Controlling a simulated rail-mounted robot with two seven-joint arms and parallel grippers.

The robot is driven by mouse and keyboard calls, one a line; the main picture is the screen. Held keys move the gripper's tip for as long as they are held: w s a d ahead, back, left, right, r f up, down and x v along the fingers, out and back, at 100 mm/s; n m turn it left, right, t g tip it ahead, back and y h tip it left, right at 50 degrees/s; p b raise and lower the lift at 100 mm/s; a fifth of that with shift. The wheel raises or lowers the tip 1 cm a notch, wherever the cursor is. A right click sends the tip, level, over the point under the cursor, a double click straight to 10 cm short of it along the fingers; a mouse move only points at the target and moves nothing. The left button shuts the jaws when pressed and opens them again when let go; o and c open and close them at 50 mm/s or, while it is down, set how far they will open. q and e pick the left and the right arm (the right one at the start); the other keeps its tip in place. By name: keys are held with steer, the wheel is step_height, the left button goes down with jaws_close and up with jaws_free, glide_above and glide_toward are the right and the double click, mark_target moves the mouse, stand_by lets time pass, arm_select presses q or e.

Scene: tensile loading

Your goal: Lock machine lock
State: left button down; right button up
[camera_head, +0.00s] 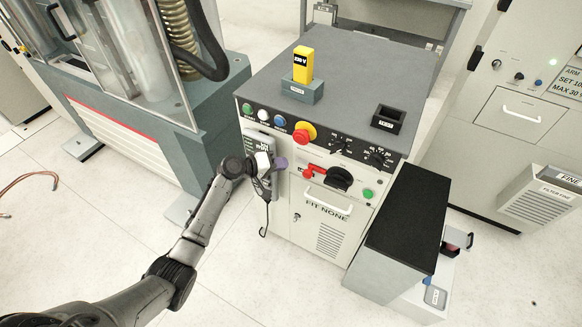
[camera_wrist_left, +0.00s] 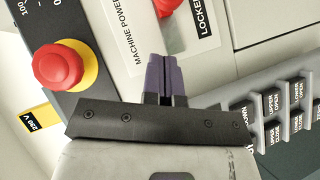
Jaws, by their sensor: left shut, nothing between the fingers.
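The machine's power lock shows in the head view as a red handle (camera_head: 314,171) on the white front panel, beside a black round knob (camera_head: 339,179). In the left wrist view only part of the red handle (camera_wrist_left: 167,5) shows at the top edge, next to labels reading "MACHINE POWER" and "LOCKED". My left gripper (camera_head: 279,163) is in front of the panel, a little left of the red handle. Its purple fingertips (camera_wrist_left: 166,76) are shut and empty, pointing toward the red handle. They look apart from it. My right gripper is in neither view.
A red emergency button (camera_head: 305,132) on a yellow base sits just above. A grey pendant (camera_head: 262,158) with several keys hangs left, close behind my gripper. A yellow 230 V block (camera_head: 303,65) stands on top. A black-topped grey box (camera_head: 407,222) is at the right.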

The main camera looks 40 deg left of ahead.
arm_select(q)
steer(key=p+v, duration=0.1)
steer(key=v, duration=0.7)
steer(key=shift+s, duration=0.25)
